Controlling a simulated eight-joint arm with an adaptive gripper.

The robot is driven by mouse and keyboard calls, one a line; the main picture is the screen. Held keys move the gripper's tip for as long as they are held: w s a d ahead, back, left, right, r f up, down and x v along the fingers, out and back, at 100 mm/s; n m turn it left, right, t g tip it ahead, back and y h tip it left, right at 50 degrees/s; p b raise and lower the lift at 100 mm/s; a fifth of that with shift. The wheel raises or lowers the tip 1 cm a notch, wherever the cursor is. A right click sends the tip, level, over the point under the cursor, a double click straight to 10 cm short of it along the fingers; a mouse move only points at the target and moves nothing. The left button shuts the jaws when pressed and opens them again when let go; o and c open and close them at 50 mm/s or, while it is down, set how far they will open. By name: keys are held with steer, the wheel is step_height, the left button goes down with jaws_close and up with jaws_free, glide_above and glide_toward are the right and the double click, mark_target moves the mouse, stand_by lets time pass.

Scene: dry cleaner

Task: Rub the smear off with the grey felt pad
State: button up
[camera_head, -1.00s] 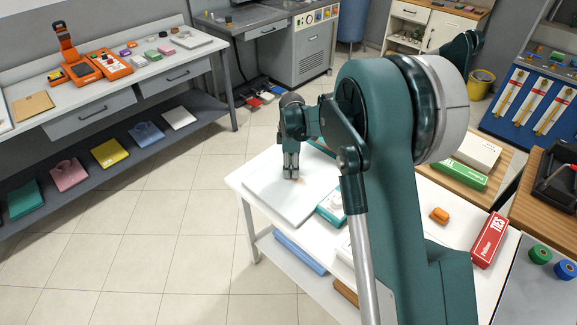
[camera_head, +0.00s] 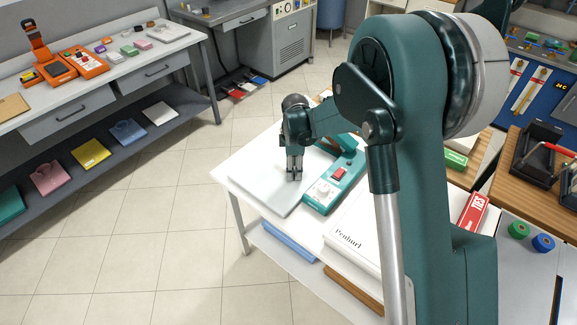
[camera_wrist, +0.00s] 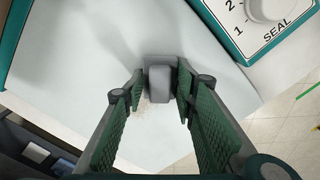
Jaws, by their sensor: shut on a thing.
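My gripper (camera_head: 294,176) points down over the pale board (camera_head: 258,188) on the white table. In the wrist view, my gripper (camera_wrist: 158,92) is shut on the grey felt pad (camera_wrist: 160,80), a small block between the green-lined fingertips. The pad is at or just above the board (camera_wrist: 85,55); I cannot tell whether it touches. A faint brownish smear (camera_wrist: 146,104) shows beside the pad in the wrist view, partly hidden by the fingers. I cannot make out the smear in the head view.
A teal sealer (camera_head: 338,182) with a dial and red switch stands right beside the board. A white box (camera_head: 352,228) lies nearer, and a red box (camera_head: 473,210) farther right. The board's left part is clear. A long workbench (camera_head: 90,85) stands across the floor.

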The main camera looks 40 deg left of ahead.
mark_target(274, 164)
steer(key=shift+s+d+r+p, duration=0.15)
steer(key=shift+s+d+p, duration=0.05)
steer(key=shift+s+p, duration=0.15)
steer(key=shift+a+f, duration=0.2)
steer(key=shift+a, duration=0.15)
steer(key=shift+a+r+b, duration=0.1)
steer(key=shift+a+b, duration=0.2)
steer(key=shift+a, duration=0.5)
steer(key=shift+a+b, duration=0.55)
steer(key=shift+a, duration=4.35)
steer(key=shift+d+b, duration=0.35)
steer(key=shift+d, duration=0.65)
steer(key=shift+d+b, duration=0.7)
steer(key=shift+d, duration=4.2)
steer(key=shift+d+r, duration=0.1)
steer(key=shift+d, duration=0.05)
steer(key=shift+r+p, duration=1.25)
steer(key=shift+r, duration=2.8)
